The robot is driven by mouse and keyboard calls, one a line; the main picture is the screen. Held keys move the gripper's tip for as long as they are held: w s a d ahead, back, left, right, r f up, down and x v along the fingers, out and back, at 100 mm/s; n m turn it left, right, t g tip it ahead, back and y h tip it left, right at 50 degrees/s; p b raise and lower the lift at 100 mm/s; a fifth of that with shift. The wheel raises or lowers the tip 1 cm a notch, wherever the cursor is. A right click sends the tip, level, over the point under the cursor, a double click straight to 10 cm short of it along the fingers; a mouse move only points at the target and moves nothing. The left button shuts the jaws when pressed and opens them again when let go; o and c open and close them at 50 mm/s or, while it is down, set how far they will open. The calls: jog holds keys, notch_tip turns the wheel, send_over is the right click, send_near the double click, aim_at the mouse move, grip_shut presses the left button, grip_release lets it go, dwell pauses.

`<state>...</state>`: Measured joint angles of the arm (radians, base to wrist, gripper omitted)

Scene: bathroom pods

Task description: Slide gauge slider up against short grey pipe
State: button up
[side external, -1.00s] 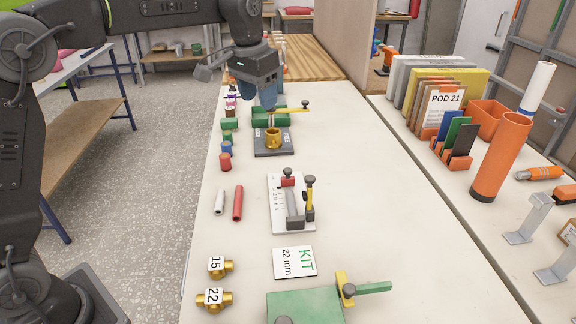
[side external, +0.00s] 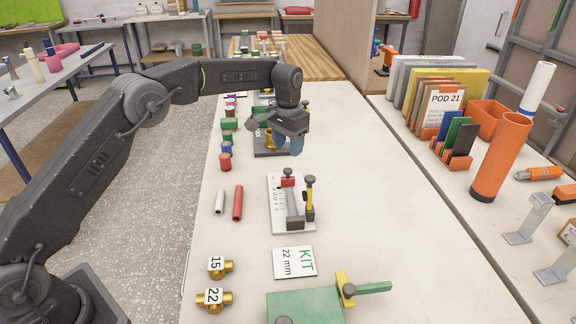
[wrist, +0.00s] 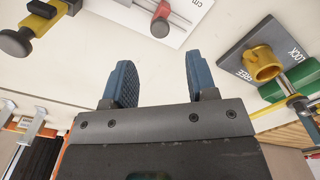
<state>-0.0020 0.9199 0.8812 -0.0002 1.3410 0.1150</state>
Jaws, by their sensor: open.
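The white gauge board (side external: 276,212) with scale marks lies on the bench in the side view; its corner marked "cm" shows in the wrist view (wrist: 188,8). A red block with a dark knob (side external: 288,180), apparently the gauge slider, is at its far end; it also shows in the wrist view (wrist: 161,20). The short grey pipe (side external: 293,203) lies on the board on the near side of the red block. I cannot tell whether they touch. My gripper (wrist: 163,80) is open and empty, above the bench beyond the gauge; its blue fingers show in the side view (side external: 297,145).
A yellow upright piece with a dark knob (side external: 310,200) stands at the board's right edge. Beyond is a dark plate with a brass cup (wrist: 262,62), partly hidden by my gripper in the side view. The bench right of the gauge is clear.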

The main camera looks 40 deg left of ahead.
aim_at(288, 169)
notch_tip(288, 169, down, 7)
jog(key=shift+f, duration=0.1)
jog(key=shift+c, duration=0.3)
grip_shut()
dwell(0.4)
